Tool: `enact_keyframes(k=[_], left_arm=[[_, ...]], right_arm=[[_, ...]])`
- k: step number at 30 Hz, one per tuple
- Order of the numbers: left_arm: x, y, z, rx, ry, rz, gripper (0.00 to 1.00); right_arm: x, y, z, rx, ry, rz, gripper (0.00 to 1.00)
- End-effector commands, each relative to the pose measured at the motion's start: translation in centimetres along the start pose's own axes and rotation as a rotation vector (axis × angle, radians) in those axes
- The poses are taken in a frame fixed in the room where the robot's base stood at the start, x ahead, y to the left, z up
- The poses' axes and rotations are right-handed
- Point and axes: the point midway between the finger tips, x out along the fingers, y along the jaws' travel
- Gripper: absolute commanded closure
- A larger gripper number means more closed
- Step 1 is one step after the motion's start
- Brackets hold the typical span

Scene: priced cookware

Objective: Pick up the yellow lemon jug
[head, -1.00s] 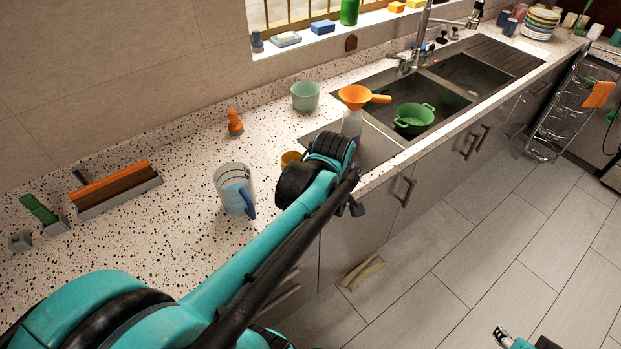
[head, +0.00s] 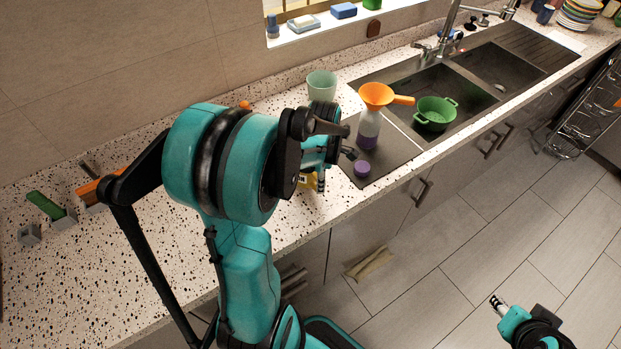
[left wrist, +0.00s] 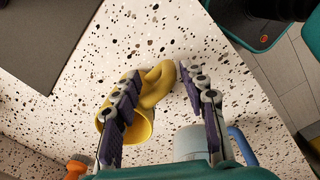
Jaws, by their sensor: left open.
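The yellow lemon jug (left wrist: 147,122) lies in the left wrist view between the two fingers of my left gripper (left wrist: 160,78), with its looped handle toward the fingertips. The left finger overlaps the jug's body; the right finger stands apart from the handle. My left gripper is open. In the head view only a small yellow patch of the jug (head: 311,181) shows on the counter, beside my left gripper (head: 321,182); my arm hides the rest. My right gripper (head: 497,302) is low at the right, over the floor, too small to tell its jaws.
A clear measuring jug with a blue handle (left wrist: 190,143) stands close to the gripper. Nearby are a purple object (head: 362,168), pale green cup (head: 321,85) and sink with green colander (head: 435,112).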

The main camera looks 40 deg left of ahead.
Motion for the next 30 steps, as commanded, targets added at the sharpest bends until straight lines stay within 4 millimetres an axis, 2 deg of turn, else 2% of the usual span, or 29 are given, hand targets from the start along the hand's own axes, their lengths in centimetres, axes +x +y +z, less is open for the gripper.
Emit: enact_keyframes(k=[1, 6, 15, 20, 30], left_arm=[[1.3, 0.0, 0.0, 0.0, 0.0, 0.0, 0.57], [3.4, 0.0, 0.0, 0.0, 0.0, 0.0, 0.57], [3.7, 0.0, 0.0, 0.001, 0.0, 0.0, 0.57], [3.7, 0.0, 0.0, 0.001, 0.0, 0.0, 0.99], [3.7, 0.0, 0.0, 0.001, 0.0, 0.0, 1.0]], right_arm=[[0.5, 0.0, 0.3, 0.0, 0.0, 0.0, 0.6], [1.0, 0.0, 0.7, 0.0, 0.0, 0.0, 0.6], [0.9, 0.0, 0.7, 0.0, 0.0, 0.0, 0.6], [0.9, 0.0, 0.7, 0.0, 0.0, 0.0, 0.6], [1.0, 0.0, 0.7, 0.0, 0.0, 0.0, 0.6]])
